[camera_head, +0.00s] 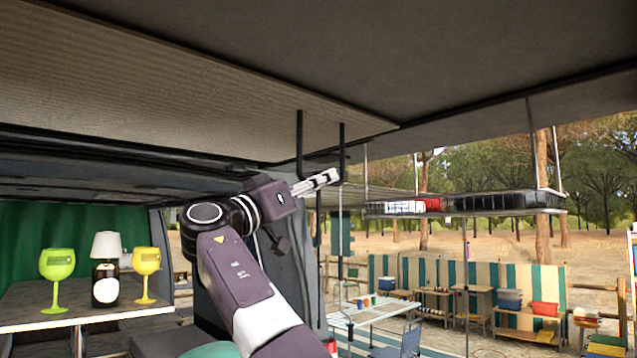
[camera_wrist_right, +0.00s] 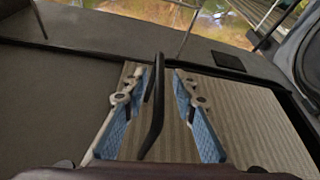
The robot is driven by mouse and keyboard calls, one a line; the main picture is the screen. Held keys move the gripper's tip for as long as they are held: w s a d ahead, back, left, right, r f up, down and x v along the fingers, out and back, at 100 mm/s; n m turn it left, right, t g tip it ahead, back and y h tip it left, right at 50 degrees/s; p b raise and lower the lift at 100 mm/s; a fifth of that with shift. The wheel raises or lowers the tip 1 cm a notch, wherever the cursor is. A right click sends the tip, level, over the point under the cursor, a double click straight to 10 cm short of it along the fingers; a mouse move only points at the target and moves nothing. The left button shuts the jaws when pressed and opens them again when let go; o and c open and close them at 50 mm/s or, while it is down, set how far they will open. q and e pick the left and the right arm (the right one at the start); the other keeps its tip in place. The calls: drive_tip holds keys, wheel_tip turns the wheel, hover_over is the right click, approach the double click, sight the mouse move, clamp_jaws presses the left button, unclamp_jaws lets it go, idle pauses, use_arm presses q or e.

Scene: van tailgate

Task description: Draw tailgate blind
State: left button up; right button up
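The blind (camera_head: 180,85) is a beige ribbed panel spread flat under the van's dark raised tailgate. It also shows in the wrist view (camera_wrist_right: 250,125). A black handle (camera_head: 299,145) hangs from its edge. My right gripper (camera_head: 322,181) is raised to the handle's lower part. In the wrist view the black handle (camera_wrist_right: 155,110) stands between the two blue-padded fingers of the right gripper (camera_wrist_right: 158,115), with a gap visible on both sides. The fingers are apart, not closed on it. My left gripper is not in view.
Left, a table (camera_head: 30,312) carries a green goblet (camera_head: 57,265), a yellow goblet (camera_head: 146,262) and a small lamp (camera_head: 105,245). A hanging rack (camera_head: 480,202) is at right. Outside stand a folding table (camera_head: 370,308), shelves and a striped screen (camera_head: 410,270).

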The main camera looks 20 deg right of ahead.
drive_tip(key=shift+f, duration=0.1)
drive_tip(key=v, duration=1.2)
